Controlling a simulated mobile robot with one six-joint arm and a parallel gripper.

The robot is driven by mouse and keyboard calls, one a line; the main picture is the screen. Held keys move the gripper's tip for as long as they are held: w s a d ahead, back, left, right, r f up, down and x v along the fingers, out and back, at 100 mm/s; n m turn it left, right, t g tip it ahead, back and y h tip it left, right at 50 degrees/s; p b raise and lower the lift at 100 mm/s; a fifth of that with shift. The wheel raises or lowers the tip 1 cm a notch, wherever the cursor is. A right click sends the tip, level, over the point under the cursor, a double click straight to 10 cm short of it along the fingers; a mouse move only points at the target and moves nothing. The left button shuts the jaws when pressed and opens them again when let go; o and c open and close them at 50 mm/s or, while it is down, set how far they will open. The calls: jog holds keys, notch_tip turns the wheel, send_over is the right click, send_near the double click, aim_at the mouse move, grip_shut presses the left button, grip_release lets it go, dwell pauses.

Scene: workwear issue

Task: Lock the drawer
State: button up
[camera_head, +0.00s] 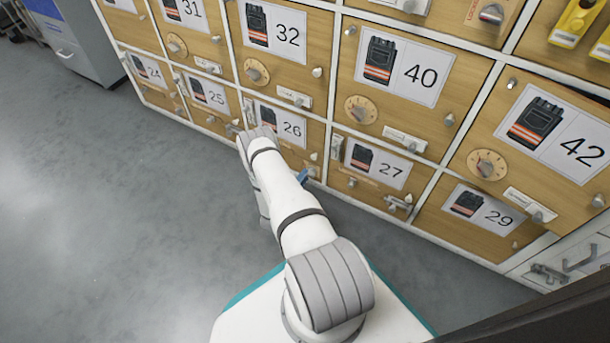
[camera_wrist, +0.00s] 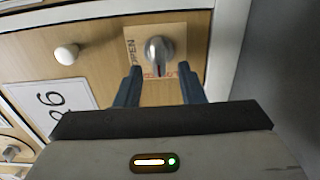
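In the wrist view a round metal lock knob (camera_wrist: 158,50) sits on a tan plate (camera_wrist: 177,30) on a wooden drawer front (camera_wrist: 95,25). The plate reads OPEN at left, with red lettering below the knob, partly hidden. A dark-red mark shows on the knob's lower side; I cannot tell surely which word it points to. My gripper (camera_wrist: 159,75) is open, its two blue fingers apart to the left and right of the knob's lower edge, with no contact visible.
A white round pull (camera_wrist: 67,54) and a number card (camera_wrist: 50,103) are left of the knob. Drawer 27 (camera_head: 398,194) is to the right of my arm, with drawer 25 (camera_head: 226,118) to the left. The grey floor (camera_head: 90,200) at left is clear.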

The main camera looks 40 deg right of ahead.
jog(key=p+v, duration=0.1)
jog(key=v, duration=0.5)
jog(key=shift+p, duration=0.35)
